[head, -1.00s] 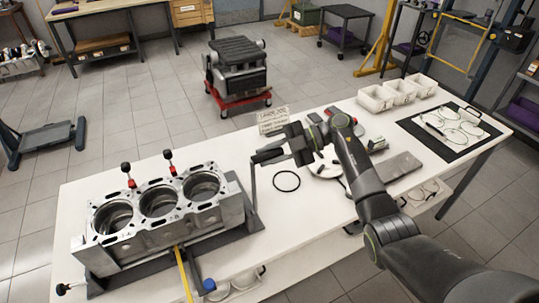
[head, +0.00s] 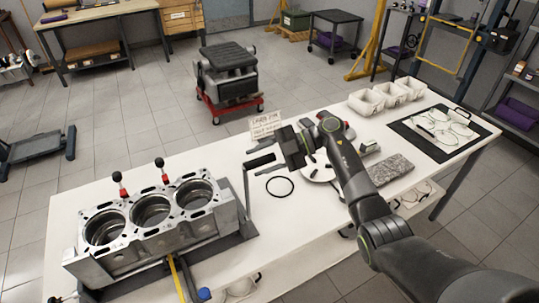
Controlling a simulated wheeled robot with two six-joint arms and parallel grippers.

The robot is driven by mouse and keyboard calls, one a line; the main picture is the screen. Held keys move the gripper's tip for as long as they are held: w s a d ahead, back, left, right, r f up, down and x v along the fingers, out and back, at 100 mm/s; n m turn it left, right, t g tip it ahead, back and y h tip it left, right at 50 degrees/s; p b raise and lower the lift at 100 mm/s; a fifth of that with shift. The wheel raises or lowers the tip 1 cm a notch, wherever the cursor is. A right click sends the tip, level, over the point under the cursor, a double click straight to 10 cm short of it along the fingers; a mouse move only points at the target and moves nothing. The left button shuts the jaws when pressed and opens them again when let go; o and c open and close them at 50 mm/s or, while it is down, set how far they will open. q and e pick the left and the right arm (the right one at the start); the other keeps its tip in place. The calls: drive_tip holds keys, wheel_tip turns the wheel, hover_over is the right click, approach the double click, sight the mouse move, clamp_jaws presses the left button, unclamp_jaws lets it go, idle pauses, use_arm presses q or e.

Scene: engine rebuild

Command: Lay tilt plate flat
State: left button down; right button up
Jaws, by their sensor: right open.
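An engine block (head: 150,240) with three round bores sits on a dark fixture plate (head: 237,215) at the left of the white table. I take that plate to be the tilt plate; the block hides most of it. I cannot tell whether it lies fully flat. A crank with a dark grip (head: 259,161) rises at its right end. My right gripper (head: 281,148) is open just right of the grip, and whether they touch is unclear. My left gripper is out of view.
A black ring (head: 280,186) lies right of the crank. A sign (head: 265,126) stands behind my right gripper. A mottled grey slab (head: 393,170), white bins (head: 388,95) and a black mat (head: 397,127) lie farther right. Two red-and-black knobs (head: 163,173) stand behind the block.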

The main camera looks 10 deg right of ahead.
drive_tip(key=b+v, duration=0.6)
drive_tip(key=v, duration=1.1)
drive_tip(key=shift+w+d, duration=0.1)
drive_tip(key=shift+w, duration=0.05)
